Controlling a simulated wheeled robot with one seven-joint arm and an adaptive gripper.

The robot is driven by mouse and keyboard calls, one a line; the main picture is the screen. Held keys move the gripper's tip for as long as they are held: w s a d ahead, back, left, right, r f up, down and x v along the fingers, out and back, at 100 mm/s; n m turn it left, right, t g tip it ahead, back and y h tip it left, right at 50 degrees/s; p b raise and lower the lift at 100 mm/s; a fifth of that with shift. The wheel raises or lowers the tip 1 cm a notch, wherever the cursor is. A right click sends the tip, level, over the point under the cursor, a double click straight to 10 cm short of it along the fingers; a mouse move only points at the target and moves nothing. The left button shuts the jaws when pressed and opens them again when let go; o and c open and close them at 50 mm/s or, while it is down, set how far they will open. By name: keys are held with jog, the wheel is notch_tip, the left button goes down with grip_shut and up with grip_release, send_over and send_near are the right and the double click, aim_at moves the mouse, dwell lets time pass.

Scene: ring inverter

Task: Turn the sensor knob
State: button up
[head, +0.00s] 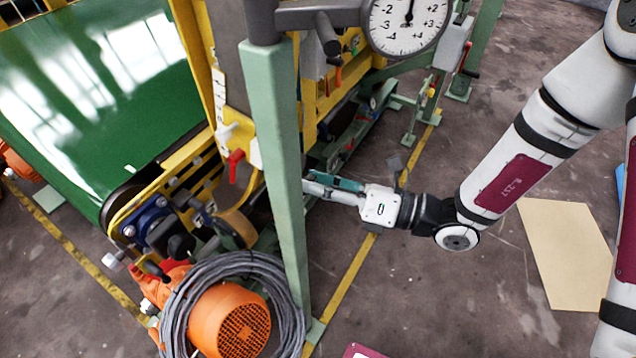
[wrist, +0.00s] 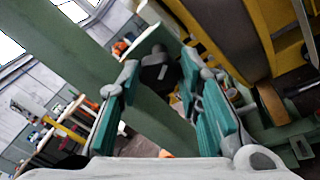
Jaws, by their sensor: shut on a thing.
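My gripper (head: 318,186) reaches left to the back of an upright green post (head: 280,160), its tips partly hidden there in the head view. In the wrist view its two teal-padded fingers (wrist: 159,64) stand apart on either side of a small black knob-like part (wrist: 155,73), which lies between the fingertips. This part looks like the sensor knob, in front of the green post (wrist: 70,65). The gripper is shut on it, though the contact itself is hard to make out. The knob does not show in the head view.
A round dial gauge (head: 408,22) hangs above the gripper. A yellow machine frame with a green belt (head: 95,85) stands left. An orange motor (head: 230,318) and a coiled grey cable (head: 182,290) lie at the post's foot. The floor right of the yellow line is mostly clear.

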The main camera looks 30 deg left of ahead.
jog(key=m+p, duration=0.1)
jog(key=m, duration=0.1)
jog(key=m+g+y, duration=0.1)
jog(key=m, duration=0.2)
jog(key=m+g+y+p, duration=0.1)
jog(key=m, duration=0.2)
jog(key=shift+w+f+p, duration=0.2)
jog(key=shift+f+p, duration=0.1)
dwell(0.5)
jog(key=o, duration=0.9)
jog(key=v, duration=1.2)
jog(key=shift+w+a+f, duration=0.1)
jog(key=shift+f, duration=0.2)
